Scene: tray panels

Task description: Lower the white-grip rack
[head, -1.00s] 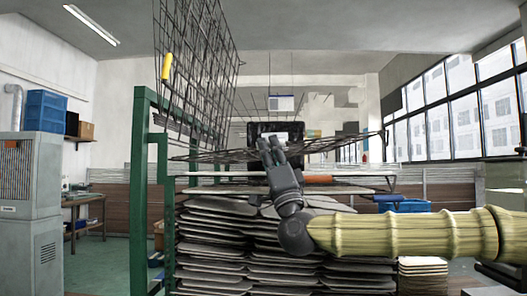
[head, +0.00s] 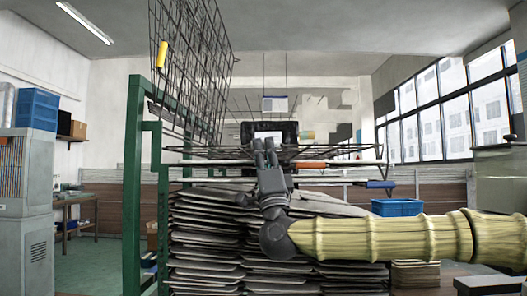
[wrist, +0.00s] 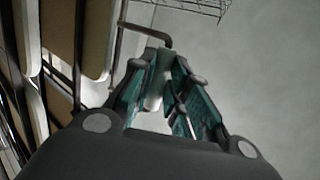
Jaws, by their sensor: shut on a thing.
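The white-grip rack (head: 215,149) is a dark wire panel on the green frame (head: 134,180). It lies close to level in the head view, just above the orange-grip rack. My gripper (head: 264,146) is at its near side, fingers pointing up. In the wrist view my gripper (wrist: 165,63) has its teal-padded fingers closed around the pale grip (wrist: 154,92), beside a bent bar (wrist: 150,34). The fingers hide the grip in the head view.
A rack with a yellow grip (head: 162,55) stands raised at upper left. An orange grip (head: 312,165) and a blue grip (head: 381,184) mark racks below. Stacked grey panels (head: 205,235) fill the space underneath. A blue crate (head: 399,207) stands behind at right.

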